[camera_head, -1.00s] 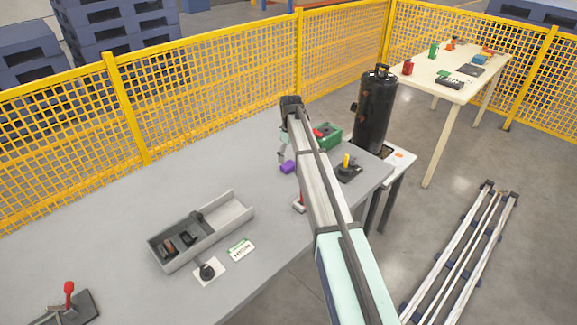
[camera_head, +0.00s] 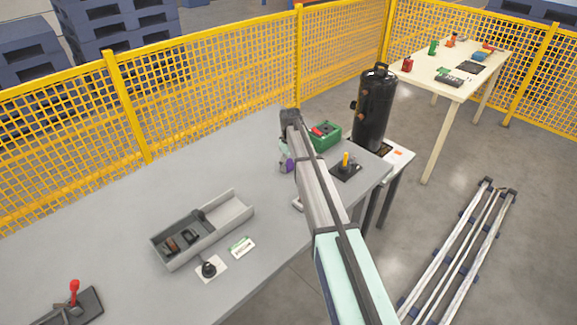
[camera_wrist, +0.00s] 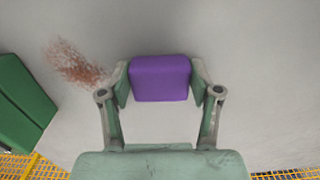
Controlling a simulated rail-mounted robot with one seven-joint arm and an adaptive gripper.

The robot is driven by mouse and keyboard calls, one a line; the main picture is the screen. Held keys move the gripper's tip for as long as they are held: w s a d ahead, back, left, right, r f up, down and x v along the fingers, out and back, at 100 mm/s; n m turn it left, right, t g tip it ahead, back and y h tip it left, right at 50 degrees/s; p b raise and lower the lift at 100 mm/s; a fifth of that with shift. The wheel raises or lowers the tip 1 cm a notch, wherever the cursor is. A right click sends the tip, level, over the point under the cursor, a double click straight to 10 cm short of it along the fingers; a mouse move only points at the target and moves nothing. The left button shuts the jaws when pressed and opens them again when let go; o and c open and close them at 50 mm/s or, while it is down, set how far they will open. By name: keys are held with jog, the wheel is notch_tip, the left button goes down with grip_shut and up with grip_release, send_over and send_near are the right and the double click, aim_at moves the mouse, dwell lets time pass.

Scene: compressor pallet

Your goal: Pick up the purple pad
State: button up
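The purple pad (camera_wrist: 160,78) is a small rounded block. In the wrist view it sits between the two fingertips of my gripper (camera_wrist: 160,84), one finger on each side. Its sides lie very close to both fingers; I cannot tell whether they touch it or a thin gap remains.
The grey table (camera_head: 120,205) carries a green box (camera_head: 327,137), a black base with a yellow handle (camera_head: 345,170) and a grey tray (camera_head: 232,208). A black tank (camera_head: 374,110) stands beyond the right end. A yellow fence (camera_head: 215,85) runs behind.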

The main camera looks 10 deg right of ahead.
aim_at(290, 163)
jog(key=shift+c, duration=0.4)
jog(key=shift+r, duration=0.1)
notch_tip(290, 163, up, 20)
jog(key=b, duration=0.4)
jog(key=o, duration=0.4)
jog(key=c, duration=0.4)
